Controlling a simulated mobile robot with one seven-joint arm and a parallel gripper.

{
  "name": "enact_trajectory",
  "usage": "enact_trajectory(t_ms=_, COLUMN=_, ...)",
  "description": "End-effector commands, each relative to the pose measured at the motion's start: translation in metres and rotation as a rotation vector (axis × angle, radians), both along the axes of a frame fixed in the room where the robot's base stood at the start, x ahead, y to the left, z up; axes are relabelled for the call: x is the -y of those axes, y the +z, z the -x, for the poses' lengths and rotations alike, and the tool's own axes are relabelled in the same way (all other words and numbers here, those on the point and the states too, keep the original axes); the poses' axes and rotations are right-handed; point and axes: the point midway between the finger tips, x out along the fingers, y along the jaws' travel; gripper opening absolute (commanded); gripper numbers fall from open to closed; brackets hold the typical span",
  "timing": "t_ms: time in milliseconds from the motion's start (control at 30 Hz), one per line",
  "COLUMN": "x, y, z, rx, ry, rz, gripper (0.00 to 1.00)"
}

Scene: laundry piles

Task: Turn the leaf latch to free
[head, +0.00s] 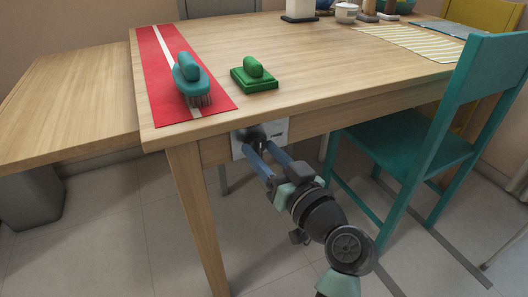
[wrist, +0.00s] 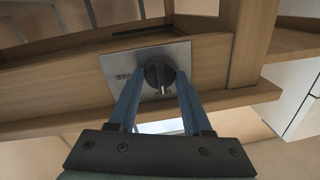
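The leaf latch is a round black knob (wrist: 158,73) with a pale pointer mark, on a metal plate (wrist: 120,62). The plate (head: 278,128) is fixed to the table's front apron. In the wrist view the pointer points down, and small lettering, apparently FREE, is on the plate left of the knob. My gripper (head: 260,150) is at the plate. Its blue fingers stand either side of the knob in the wrist view (wrist: 158,80), seemingly with small gaps; contact is unclear. The table leaf (head: 70,100) extends at the left, its top roughly level.
A teal chair (head: 410,140) stands right of my arm. A table leg (head: 195,215) is left of my gripper. A grey bin (head: 30,195) is under the leaf.

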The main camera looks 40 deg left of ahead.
Motion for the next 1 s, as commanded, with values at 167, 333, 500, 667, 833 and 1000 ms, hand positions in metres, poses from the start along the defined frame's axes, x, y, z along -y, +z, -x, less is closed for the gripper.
enact_trajectory(t_ms=167, x=0.0001, y=-0.0003, z=0.0002, rx=0.000, ry=0.001, rz=0.000, gripper=0.05)
enact_trajectory(t_ms=333, x=0.0002, y=-0.0002, z=0.0003, rx=-0.002, ry=0.001, rz=-0.001, gripper=0.00)
enact_trajectory(t_ms=500, x=0.0003, y=0.0002, z=0.0004, rx=-0.029, ry=0.001, rz=-0.010, gripper=0.00)
enact_trajectory(t_ms=667, x=0.0003, y=0.0007, z=0.0004, rx=-0.096, ry=0.000, rz=-0.038, gripper=0.00)
enact_trajectory(t_ms=833, x=0.0002, y=0.0016, z=0.0007, rx=-0.213, ry=0.001, rz=-0.086, gripper=0.00)
enact_trajectory(t_ms=1000, x=0.0002, y=0.0016, z=0.0010, rx=-0.360, ry=0.000, rz=-0.146, gripper=0.00)
